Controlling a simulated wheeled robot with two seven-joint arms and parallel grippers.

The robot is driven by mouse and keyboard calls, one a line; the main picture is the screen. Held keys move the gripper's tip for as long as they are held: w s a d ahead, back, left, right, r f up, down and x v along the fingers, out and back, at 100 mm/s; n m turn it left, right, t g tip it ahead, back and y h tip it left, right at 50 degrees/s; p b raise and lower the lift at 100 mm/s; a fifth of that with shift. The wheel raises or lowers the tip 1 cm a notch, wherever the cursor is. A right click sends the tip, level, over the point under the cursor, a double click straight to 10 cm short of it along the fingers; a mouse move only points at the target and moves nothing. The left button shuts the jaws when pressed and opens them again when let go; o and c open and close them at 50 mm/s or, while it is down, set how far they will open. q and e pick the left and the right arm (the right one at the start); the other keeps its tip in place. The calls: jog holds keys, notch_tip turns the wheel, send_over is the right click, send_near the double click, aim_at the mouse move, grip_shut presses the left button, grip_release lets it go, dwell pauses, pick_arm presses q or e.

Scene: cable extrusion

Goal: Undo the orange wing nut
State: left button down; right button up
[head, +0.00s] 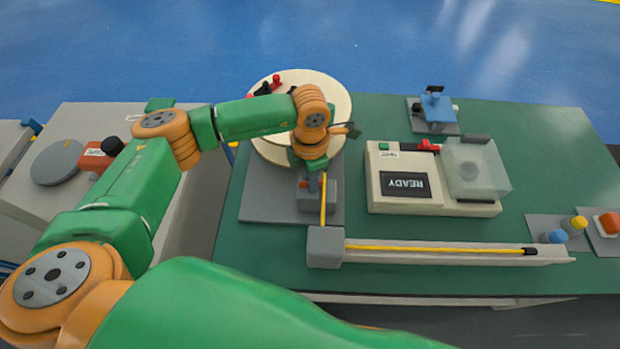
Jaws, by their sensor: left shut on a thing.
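My left gripper (308,180) points down at the small grey block (318,197) on the grey base plate (262,200). Its jaws are shut on a small piece at the top of the block. A bit of orange-red shows there, which looks like the orange wing nut (314,186); the jaws and wrist hide most of it. A yellow cable (323,208) runs from beside the block toward the front. My right gripper is not in view.
A cream disc (335,98) lies behind my wrist. To the right are a box with a READY display (404,185), a long grey channel (440,256) with yellow cable, a blue fixture (437,107) and coloured knobs (578,223). Green table (545,150) between them is clear.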

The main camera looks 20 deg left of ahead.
pick_arm(q)
jog(key=n+b, duration=0.1)
jog(key=n, duration=0.2)
jog(key=shift+f+n+b, duration=0.1)
jog(key=shift+n+b, duration=0.2)
jog(key=n+b, duration=0.1)
jog(key=n, duration=0.3)
jog(key=shift+n+b, duration=0.3)
jog(key=shift+b, duration=0.1)
jog(key=n+b, duration=0.1)
jog(key=n, duration=0.3)
jog(key=shift+n+b, duration=0.55)
jog(key=shift+n, duration=1.15)
jog(key=c, duration=0.7)
grip_release()
jog(key=shift+c, duration=0.2)
